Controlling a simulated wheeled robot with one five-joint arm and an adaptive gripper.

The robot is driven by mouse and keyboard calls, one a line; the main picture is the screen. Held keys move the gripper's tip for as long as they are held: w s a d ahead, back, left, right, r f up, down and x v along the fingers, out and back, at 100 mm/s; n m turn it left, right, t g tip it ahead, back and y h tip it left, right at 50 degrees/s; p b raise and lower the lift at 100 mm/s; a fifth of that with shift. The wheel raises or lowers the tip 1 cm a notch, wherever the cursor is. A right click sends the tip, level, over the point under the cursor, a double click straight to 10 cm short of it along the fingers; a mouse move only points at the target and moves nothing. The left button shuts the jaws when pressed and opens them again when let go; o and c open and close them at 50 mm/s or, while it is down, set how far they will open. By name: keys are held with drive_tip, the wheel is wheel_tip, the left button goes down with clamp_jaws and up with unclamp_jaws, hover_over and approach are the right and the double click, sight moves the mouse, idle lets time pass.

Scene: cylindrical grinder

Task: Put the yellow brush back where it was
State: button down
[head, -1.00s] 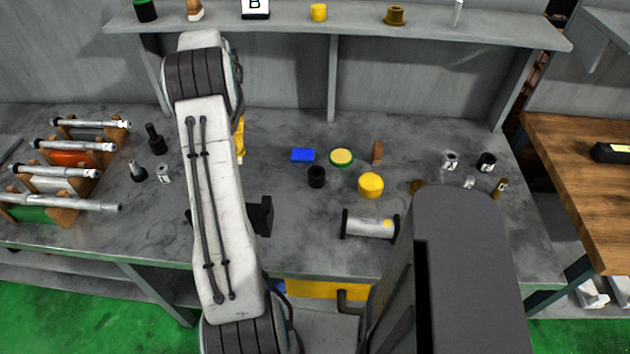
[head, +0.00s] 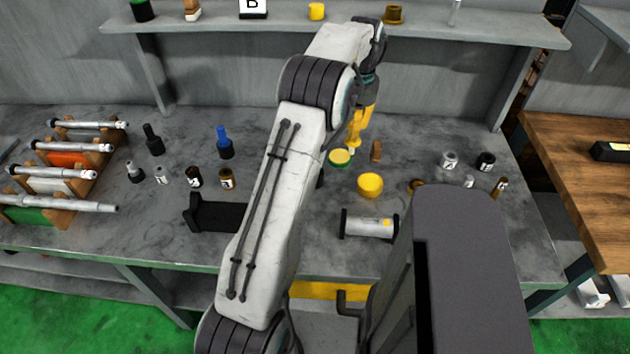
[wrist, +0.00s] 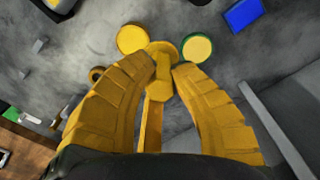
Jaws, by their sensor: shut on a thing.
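In the wrist view, my gripper (wrist: 163,72) has its two yellow fingers closed on the yellow brush (wrist: 160,50). Part of the brush lies hidden between the fingers. In the head view, my gripper (head: 355,132) hangs pointing down over the back middle of the bench, near the green-rimmed yellow disc (head: 340,158). A small pale tip shows below the fingers there, and the brush is hard to tell from the yellow fingers. The exact height above the bench cannot be told.
A blue block (wrist: 243,13) lies nearby, hidden by my arm in the head view. A shelf (head: 450,35) runs above the back. Several bottles, including a blue-topped one (head: 224,142), stand left.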

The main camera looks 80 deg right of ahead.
drive_tip(key=shift+s+a, duration=0.2)
drive_tip(key=shift+s, duration=0.55)
drive_tip(key=w+f+p, duration=0.5)
drive_tip(key=w+f, duration=0.5)
drive_tip(key=w, duration=0.1)
drive_tip(key=shift+a+f+m+p, duration=0.3)
drive_tip(key=shift+a+f+p, duration=0.05)
drive_tip(key=shift+f+p, duration=0.05)
drive_tip(key=shift+f+b, duration=0.4)
drive_tip(key=shift+b, duration=0.05)
drive_tip(key=shift+f, duration=0.1)
drive_tip(key=c, duration=1.2)
unclamp_jaws()
